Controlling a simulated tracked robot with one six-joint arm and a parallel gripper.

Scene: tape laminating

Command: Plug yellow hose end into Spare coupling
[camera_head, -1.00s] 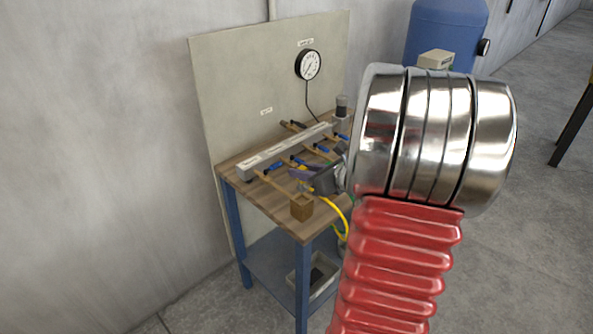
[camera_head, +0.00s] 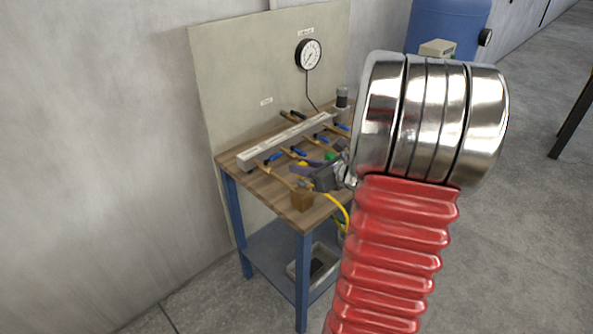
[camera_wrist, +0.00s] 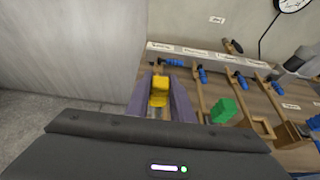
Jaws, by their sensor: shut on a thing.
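The yellow hose end (camera_wrist: 159,90) is between the two purple fingers of my gripper (camera_wrist: 161,98) in the wrist view, which are shut on it. In the head view my gripper (camera_head: 306,169) is small and partly covered by my red and silver arm. A grey manifold (camera_head: 288,142) lies along the back of the bench, with several brass-coloured branches and blue handles; it also shows in the wrist view (camera_wrist: 215,58). Its labels are too small to read, so I cannot tell which coupling is Spare. The hose end is in front of the manifold's left part, apparently apart from it. The yellow hose (camera_head: 340,209) hangs past the bench's right side.
A green hose end (camera_wrist: 223,110) lies right of my gripper in the wrist view. A backboard (camera_head: 250,75) with a gauge (camera_head: 308,54) rises behind. A grey bin (camera_head: 316,263) sits on the lower shelf.

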